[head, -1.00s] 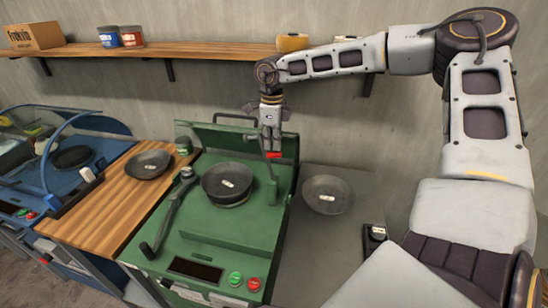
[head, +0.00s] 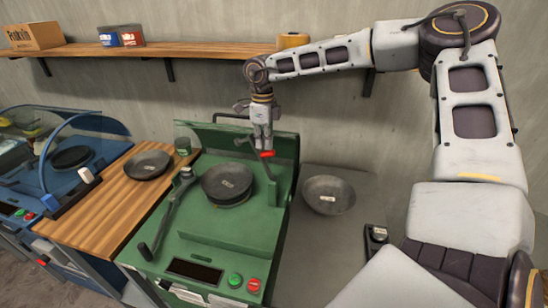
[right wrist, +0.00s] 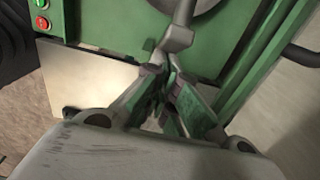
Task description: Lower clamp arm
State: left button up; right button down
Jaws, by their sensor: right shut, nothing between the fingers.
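The green machine (head: 215,235) stands in the middle of the head view with a dark bowl (head: 228,184) on it. The left gripper is out of view.
A long dark lever (head: 170,215) lies along the machine's left side. Loose bowls sit on the wooden counter (head: 105,200) at left and the grey surface (head: 325,240) at right. A shelf (head: 190,50) with boxes runs along the wall behind.

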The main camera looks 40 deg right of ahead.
aim_at(248, 137)
jog(key=shift+w, duration=0.1)
jog(key=shift+w+a+f+b, duration=0.3)
jog(key=shift+w+a+b, duration=0.2)
jog(key=shift+w+a, duration=0.4)
dwell(0.4)
jog(key=shift+w+a+f+b, duration=0.3)
jog(key=shift+w+a+f, duration=0.05)
jog(key=shift+w, duration=0.15)
jog(key=shift+w+a+f+b, duration=0.3)
jog(key=shift+w+a, duration=0.05)
jog(key=shift+w, duration=0.15)
jog(key=shift+w+a+f+b, duration=0.6)
jog(key=shift+w+a+f, duration=0.05)
jog(key=shift+w+f, duration=0.2)
